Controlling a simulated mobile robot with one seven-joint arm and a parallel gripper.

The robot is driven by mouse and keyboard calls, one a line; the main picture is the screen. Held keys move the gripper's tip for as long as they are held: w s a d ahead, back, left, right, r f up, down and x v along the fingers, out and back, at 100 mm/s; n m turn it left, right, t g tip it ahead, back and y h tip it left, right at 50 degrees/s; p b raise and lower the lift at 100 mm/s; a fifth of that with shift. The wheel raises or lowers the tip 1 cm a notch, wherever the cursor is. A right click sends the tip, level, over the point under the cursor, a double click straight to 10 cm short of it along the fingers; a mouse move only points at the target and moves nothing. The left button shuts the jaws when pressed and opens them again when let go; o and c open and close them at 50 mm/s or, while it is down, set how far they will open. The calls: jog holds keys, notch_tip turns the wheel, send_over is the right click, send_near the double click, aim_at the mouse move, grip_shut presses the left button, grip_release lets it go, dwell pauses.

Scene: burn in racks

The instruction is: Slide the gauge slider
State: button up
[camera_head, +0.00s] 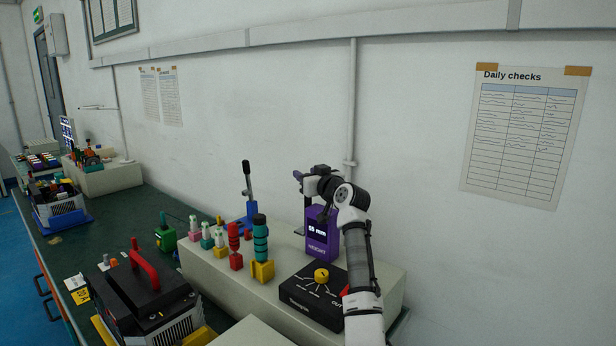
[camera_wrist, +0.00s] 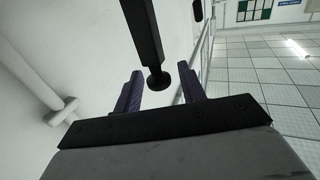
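A purple gauge (camera_head: 320,240) with a lit display stands upright on the pale bench riser, against the wall side. Its small lettering is too blurred to read surely. My gripper (camera_head: 299,177) is just above the gauge, partly hidden by my own wrist. In the wrist view, my gripper (camera_wrist: 160,72) has its two purple fingers apart. A black bar with a round end (camera_wrist: 157,80) shows between them, with visible gaps on both sides. I cannot tell whether this bar is the gauge slider or how deep it sits between the fingers.
A black box with a yellow knob (camera_head: 321,276) sits in front of the gauge. A blue-based lever (camera_head: 247,190), a teal ring stack (camera_head: 260,240) and red pieces (camera_head: 234,240) stand to the left. A black case with a red handle (camera_head: 146,270) is at front left.

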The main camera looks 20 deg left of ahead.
jog(key=shift+s+d+f, duration=0.1)
jog(key=b+v, duration=0.5)
jog(key=v, duration=0.8)
jog(key=shift+s+d, duration=0.15)
jog(key=shift+s, duration=0.1)
